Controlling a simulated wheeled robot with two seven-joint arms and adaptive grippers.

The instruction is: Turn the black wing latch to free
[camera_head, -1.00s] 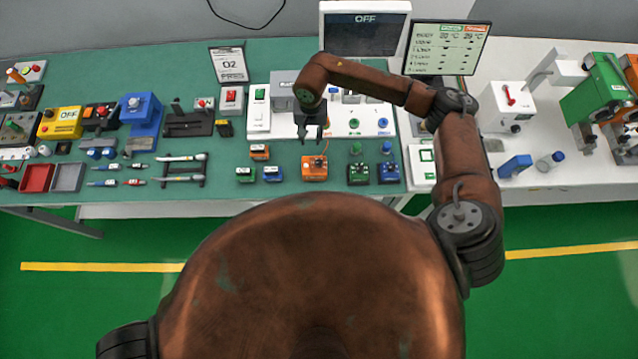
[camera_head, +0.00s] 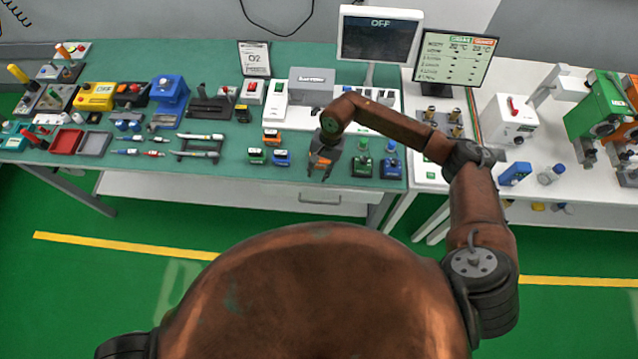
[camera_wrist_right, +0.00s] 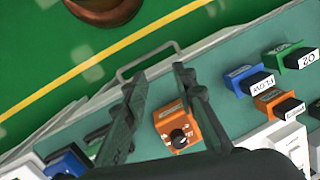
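My right gripper (camera_head: 321,166) is at the orange block near the front edge of the green bench and hides much of it. In the right wrist view my gripper (camera_wrist_right: 158,80) is open, its two dark fingers apart with nothing held between them. The orange block (camera_wrist_right: 170,117) shows just beyond and between the fingers. A small black knob-like part (camera_wrist_right: 178,138) stands on it; it may be the wing latch, but its wings and angle are too small to tell. Contact with the fingers cannot be told. My left gripper is not in view.
A blue block (camera_head: 281,157), a green block (camera_head: 257,155) and an orange block (camera_head: 271,137) stand left of the gripper. Green (camera_head: 362,166) and blue (camera_head: 390,168) units stand close on its right. A white box (camera_head: 274,106) and a screen (camera_head: 380,37) reading OFF are behind.

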